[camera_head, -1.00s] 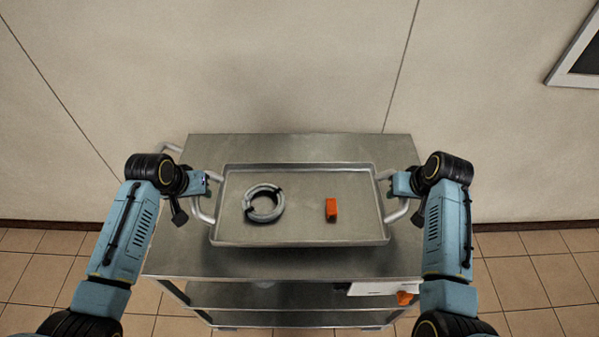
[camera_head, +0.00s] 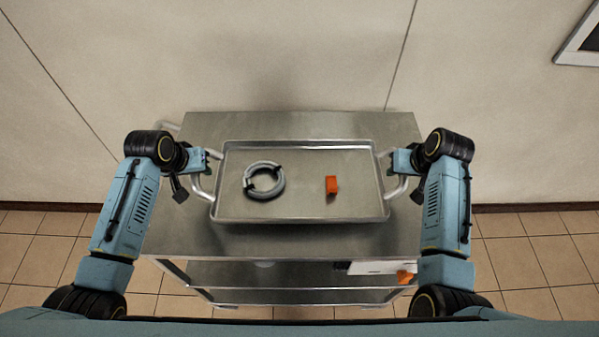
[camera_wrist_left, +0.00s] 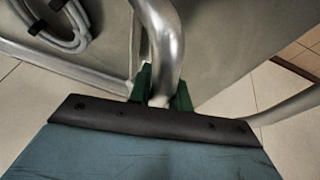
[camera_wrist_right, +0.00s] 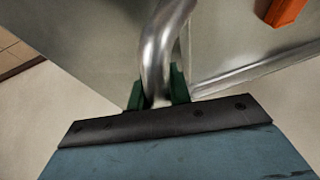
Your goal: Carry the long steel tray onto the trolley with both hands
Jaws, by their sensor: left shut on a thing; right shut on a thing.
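The long steel tray (camera_head: 305,208) is level over the top of the steel trolley (camera_head: 300,240), roughly centred between its left and right edges. I cannot tell whether it touches the trolley top. My left gripper (camera_head: 209,156) is shut on the tray's left handle, which shows as a bent tube in the left wrist view (camera_wrist_left: 163,50). My right gripper (camera_head: 387,160) is shut on the right handle, which shows in the right wrist view (camera_wrist_right: 157,55). A grey coiled hose (camera_head: 250,185) and an orange block (camera_head: 331,185) lie in the tray.
The trolley has a push handle (camera_head: 169,127) at its back left and lower shelves (camera_head: 290,275). A white item (camera_head: 375,268) and an orange thing (camera_head: 404,277) are on a lower shelf. A bare wall (camera_head: 290,50) stands behind; tiled floor is open on both sides.

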